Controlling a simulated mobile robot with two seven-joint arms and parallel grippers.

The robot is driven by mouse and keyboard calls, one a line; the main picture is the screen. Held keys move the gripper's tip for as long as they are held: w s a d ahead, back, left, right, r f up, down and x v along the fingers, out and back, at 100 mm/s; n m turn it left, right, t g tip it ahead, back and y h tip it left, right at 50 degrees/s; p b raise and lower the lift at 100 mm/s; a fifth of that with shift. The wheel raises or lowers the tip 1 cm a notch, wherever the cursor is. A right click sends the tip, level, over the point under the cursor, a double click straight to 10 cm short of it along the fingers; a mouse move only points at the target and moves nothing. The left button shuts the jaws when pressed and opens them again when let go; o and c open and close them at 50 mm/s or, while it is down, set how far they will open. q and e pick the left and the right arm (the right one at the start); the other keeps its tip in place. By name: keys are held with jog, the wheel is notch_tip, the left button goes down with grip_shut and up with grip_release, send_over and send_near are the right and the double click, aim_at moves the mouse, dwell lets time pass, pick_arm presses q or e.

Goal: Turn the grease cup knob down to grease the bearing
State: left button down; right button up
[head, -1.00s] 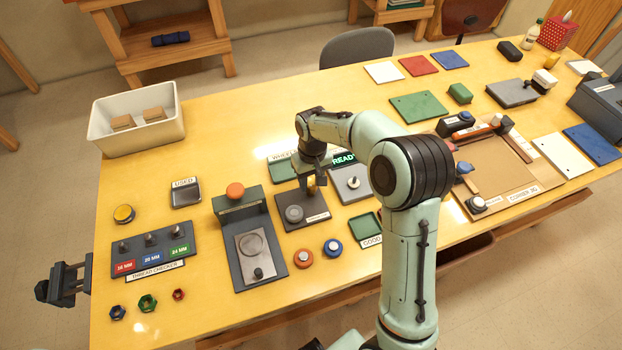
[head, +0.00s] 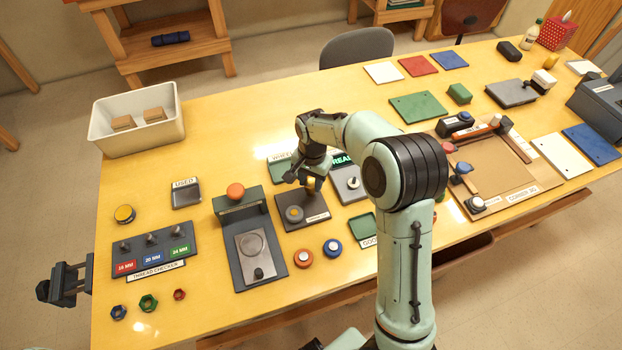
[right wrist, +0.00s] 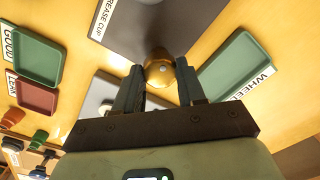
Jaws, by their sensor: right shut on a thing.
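In the right wrist view, the rounded knob (right wrist: 160,71) sits between the fingers, on a darker stem by the plate labelled "GREASE CUP" (right wrist: 190,22). My right gripper (right wrist: 159,78) is shut on the knob. In the head view, my right gripper (head: 306,180) is at the knob, with the wrist tilted. The fingers partly hide the knob there.
Left of the plate stands a dark fixture with an orange button (head: 235,191). Behind and right are a green tray (head: 280,171) and a grey plate with a small post (head: 352,183).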

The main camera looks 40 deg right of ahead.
aim_at(312, 184)
jog(key=shift+m, duration=0.6)
pick_arm(q)
jog(key=shift+w+r, duration=0.1)
pick_arm(e)
jog(key=shift+m, duration=0.3)
jog(key=o, duration=1.1)
jog(key=shift+c, duration=0.2)
jog(key=shift+r, duration=0.1)
pick_arm(q)
jog(key=shift+w+r+p, duration=0.7)
jog(key=shift+r+p, duration=0.05)
jog(key=shift+r, duration=0.1)
pick_arm(e)
notch_tip(312, 184, up, 13)
jog(key=shift+s+r, duration=0.15)
